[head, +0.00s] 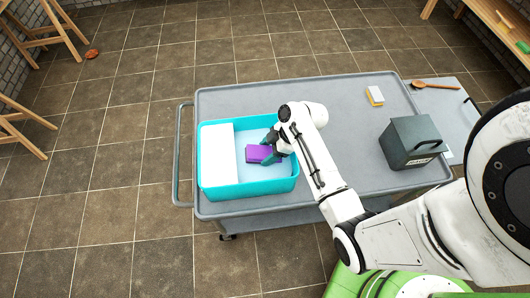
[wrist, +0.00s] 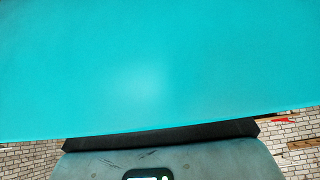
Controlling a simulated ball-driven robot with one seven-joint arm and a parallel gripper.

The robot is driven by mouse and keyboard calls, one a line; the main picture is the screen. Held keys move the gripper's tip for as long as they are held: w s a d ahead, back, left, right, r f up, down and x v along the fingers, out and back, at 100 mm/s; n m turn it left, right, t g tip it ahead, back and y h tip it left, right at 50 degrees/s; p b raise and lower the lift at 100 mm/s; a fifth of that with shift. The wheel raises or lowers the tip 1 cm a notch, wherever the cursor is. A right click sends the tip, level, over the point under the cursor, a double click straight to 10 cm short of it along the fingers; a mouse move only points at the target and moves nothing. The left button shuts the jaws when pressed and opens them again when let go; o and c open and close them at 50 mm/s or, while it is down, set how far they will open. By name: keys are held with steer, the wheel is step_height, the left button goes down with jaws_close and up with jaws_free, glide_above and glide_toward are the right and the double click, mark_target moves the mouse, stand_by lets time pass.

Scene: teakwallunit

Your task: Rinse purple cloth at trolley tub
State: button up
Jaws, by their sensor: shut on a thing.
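The turquoise tub (head: 243,198) stands on the left part of the grey trolley (head: 325,95). A white section fills the tub's left side, and its right side is a grey-blue open basin. The purple cloth (head: 258,154), a small block-like piece, is in or just over that basin. My gripper (head: 269,149) reaches in from the right, its dark teal fingers shut on the cloth. I cannot tell whether the cloth touches the basin's bottom or any water. In the wrist view a plain turquoise surface (wrist: 160,65) fills most of the picture and hides the cloth and fingertips.
A dark grey box with a handle (head: 411,142) stands at the trolley's right. A yellow-and-white sponge (head: 375,96) and a wooden spoon (head: 435,84) lie at the back right. The trolley top between tub and box is clear beneath my arm. Wooden stools stand at far left.

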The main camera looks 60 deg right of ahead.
steer(key=shift+a, duration=0.15)
steer(key=shift+a+p, duration=0.3)
steer(key=shift+a, duration=0.3)
steer(key=shift+d+b, duration=0.3)
steer(key=shift+d, duration=1.2)
steer(key=shift+a, duration=0.1)
steer(key=shift+a+p, duration=0.7)
steer(key=shift+a, duration=0.7)
steer(key=shift+d, duration=0.15)
steer(key=shift+d+b, duration=0.4)
steer(key=shift+d, duration=0.95)
